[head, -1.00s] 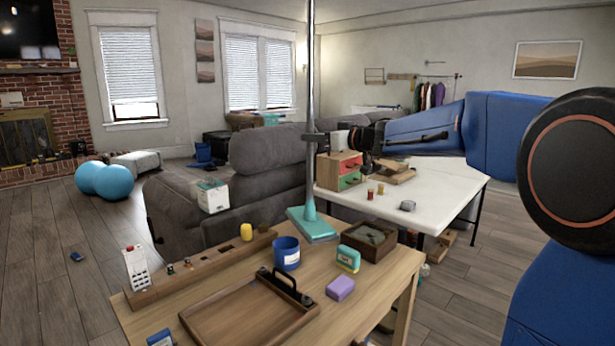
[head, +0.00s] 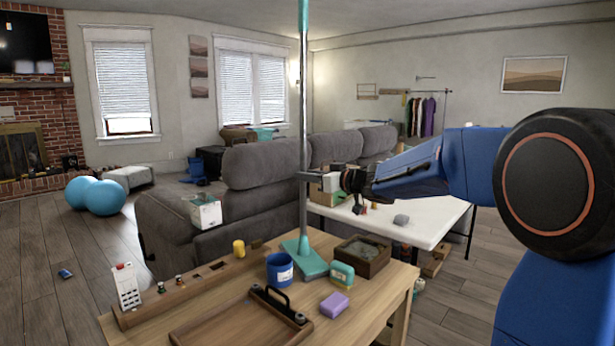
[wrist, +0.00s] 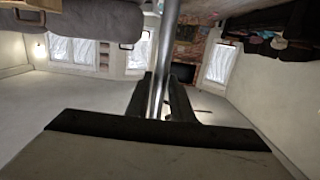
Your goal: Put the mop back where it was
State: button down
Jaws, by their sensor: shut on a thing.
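The mop has a long grey pole (head: 303,120) with a teal section at its top and a flat teal head (head: 304,262). It stands nearly upright. In the head view its head appears over the far part of the wooden table (head: 385,297), between the blue mug and the teal-and-yellow box. I cannot tell whether it touches the tabletop. My gripper (head: 306,176) is shut on the pole, well above the head. In the wrist view the pole (wrist: 166,45) runs between the fingers of my gripper (wrist: 157,98).
On the wooden table are a blue mug (head: 279,270), a teal-and-yellow box (head: 341,274), a purple block (head: 334,305), a brown tray (head: 235,325) and an open box (head: 362,255). Behind are a white table (head: 430,222) and grey sofa (head: 265,165). Floor is open at left.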

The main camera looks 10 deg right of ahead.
jog(key=c, duration=1.6)
grip_release()
jog(key=shift+o, duration=0.2)
jog(key=v, duration=1.2)
jog(key=shift+r, duration=0.1)
